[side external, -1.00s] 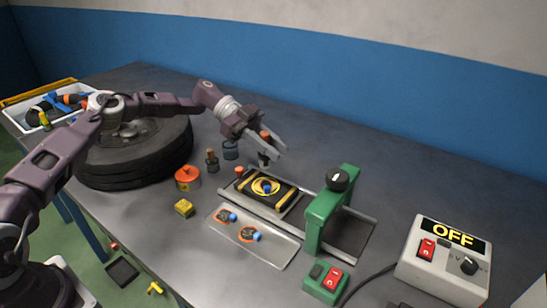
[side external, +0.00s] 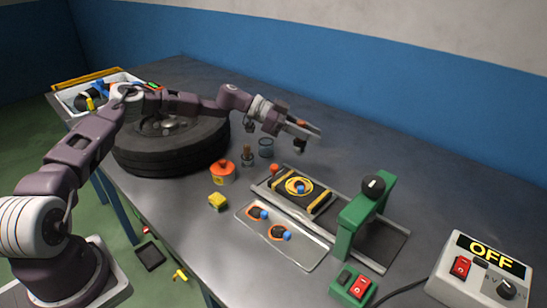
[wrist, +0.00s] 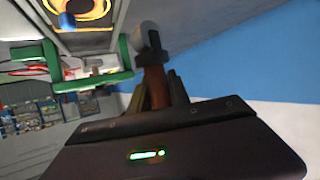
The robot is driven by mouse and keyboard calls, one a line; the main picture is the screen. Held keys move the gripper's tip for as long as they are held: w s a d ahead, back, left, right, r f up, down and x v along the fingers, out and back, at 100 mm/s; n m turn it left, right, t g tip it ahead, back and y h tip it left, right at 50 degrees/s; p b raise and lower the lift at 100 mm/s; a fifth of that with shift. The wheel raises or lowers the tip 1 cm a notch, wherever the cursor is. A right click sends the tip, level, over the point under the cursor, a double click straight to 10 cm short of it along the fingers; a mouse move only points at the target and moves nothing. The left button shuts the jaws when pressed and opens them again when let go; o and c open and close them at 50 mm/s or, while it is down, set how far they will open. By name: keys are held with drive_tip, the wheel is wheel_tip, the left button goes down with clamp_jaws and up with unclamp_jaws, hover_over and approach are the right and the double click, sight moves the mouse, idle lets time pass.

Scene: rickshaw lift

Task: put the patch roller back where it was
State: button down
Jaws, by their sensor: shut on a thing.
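My gripper (side external: 310,135) is shut on the patch roller (side external: 301,149) and holds it in the air, above and behind the black-and-yellow patch press. In the wrist view the roller's brown handle (wrist: 154,80) sits between my two fingers (wrist: 157,95), with its grey head (wrist: 148,36) beyond the fingertips. In the side view it is small and partly covered by the fingers.
The green-framed press (side external: 364,215) and metal tray (side external: 270,237) lie in front. The bench behind my gripper is clear.

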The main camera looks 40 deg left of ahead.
drive_tip(key=w+a+r+n+t+y, duration=0.25)
drive_tip(key=a+n+y, duration=0.35)
drive_tip(key=a, duration=0.3)
drive_tip(key=w+a+r+n+t+y, duration=0.2)
drive_tip(key=a+n+t+y, duration=0.25)
drive_tip(key=a, duration=0.45)
drive_tip(key=shift+n+g+y, duration=0.3)
drive_tip(key=shift+n+y, duration=0.15)
drive_tip(key=shift+n, duration=0.2)
drive_tip(key=f, duration=0.9)
drive_tip(key=shift+s+a, duration=0.15)
drive_tip(key=shift+a, duration=0.05)
drive_tip(key=shift+f, duration=0.15)
drive_tip(key=shift+f, duration=0.55)
drive_tip(key=c, duration=1.2)
unclamp_jaws()
